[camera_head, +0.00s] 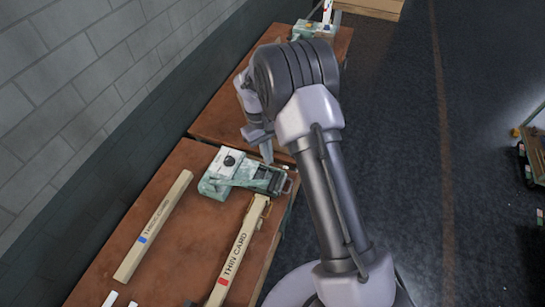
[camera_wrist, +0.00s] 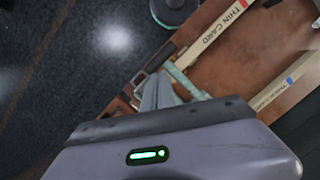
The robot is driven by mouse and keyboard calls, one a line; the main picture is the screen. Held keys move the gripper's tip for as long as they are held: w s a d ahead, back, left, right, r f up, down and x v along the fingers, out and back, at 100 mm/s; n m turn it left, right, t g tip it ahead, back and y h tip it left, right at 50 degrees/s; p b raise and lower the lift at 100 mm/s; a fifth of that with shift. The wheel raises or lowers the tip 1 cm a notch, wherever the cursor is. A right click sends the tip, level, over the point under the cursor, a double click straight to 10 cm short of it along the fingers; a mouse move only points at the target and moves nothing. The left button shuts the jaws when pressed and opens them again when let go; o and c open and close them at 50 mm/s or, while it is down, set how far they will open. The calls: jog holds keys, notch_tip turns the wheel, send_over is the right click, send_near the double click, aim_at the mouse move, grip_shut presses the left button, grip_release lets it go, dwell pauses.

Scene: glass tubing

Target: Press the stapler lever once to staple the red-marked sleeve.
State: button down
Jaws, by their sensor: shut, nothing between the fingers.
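The stapler (camera_head: 222,180) is a pale green and white marbled device with a dark framed part at its right, on the brown table. The red-marked sleeve (camera_head: 236,256), lettered THIN CARD, is a long beige strip whose far end lies close to the stapler's right part. It also shows in the wrist view (camera_wrist: 212,38). My gripper (camera_head: 267,158) is shut and empty, pointing down just above the stapler's far right side. In the wrist view my gripper's fingers (camera_wrist: 158,88) cover much of the stapler, leaving a green part (camera_wrist: 186,82) visible. I cannot tell whether they touch it.
A blue-marked beige sleeve (camera_head: 155,228) lies left of the red-marked one. A second brown table (camera_head: 225,125) stands beyond, with another green device (camera_head: 312,30) at its far end. A block wall runs along the left; dark open floor (camera_head: 400,130) lies right.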

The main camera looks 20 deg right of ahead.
aim_at(272, 179)
jog(key=b+x, duration=0.1)
jog(key=x, duration=0.1)
jog(key=b+x, duration=0.4)
jog(key=x, duration=0.1)
jog(key=shift+s, duration=0.4)
jog(key=shift+a, duration=0.1)
